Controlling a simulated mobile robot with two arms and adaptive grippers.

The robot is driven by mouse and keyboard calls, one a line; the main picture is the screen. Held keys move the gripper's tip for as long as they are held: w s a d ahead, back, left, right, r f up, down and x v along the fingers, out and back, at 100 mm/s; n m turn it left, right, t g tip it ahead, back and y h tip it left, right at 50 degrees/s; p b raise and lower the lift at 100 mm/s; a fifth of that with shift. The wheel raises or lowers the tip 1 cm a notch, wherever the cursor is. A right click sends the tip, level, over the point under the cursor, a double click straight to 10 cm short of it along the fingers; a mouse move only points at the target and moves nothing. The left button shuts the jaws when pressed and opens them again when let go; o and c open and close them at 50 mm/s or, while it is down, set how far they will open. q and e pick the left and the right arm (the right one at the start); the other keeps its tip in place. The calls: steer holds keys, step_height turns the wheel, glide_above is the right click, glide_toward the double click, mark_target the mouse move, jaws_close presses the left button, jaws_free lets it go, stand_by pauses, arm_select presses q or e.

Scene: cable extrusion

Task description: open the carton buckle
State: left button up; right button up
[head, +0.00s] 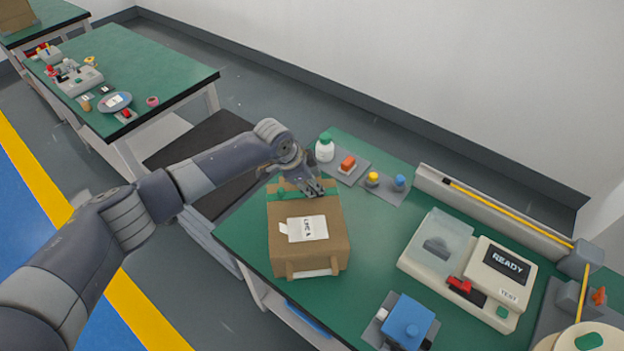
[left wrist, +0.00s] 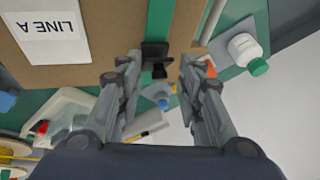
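The brown cardboard carton (head: 308,245) with a white LINE A label (head: 307,228) stands on the green-topped table. A green strap (head: 291,195) crosses it near its far end; the strap also shows in the left wrist view (left wrist: 160,20). A black buckle (left wrist: 154,48) sits on the strap at the carton's edge. My left gripper (head: 318,189) is at the carton's far right corner. In the left wrist view its two fingers (left wrist: 160,62) are spread, one on each side of the buckle, with gaps visible. In the head view the gripper hides the buckle. My right gripper is not in view.
A machine reading READY (head: 490,275) and a blue box (head: 408,322) are to the right. Green tabletop is clear between carton and machine.

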arm_select(q)
steer(key=c, duration=0.8)
steer(key=shift+d, duration=0.1)
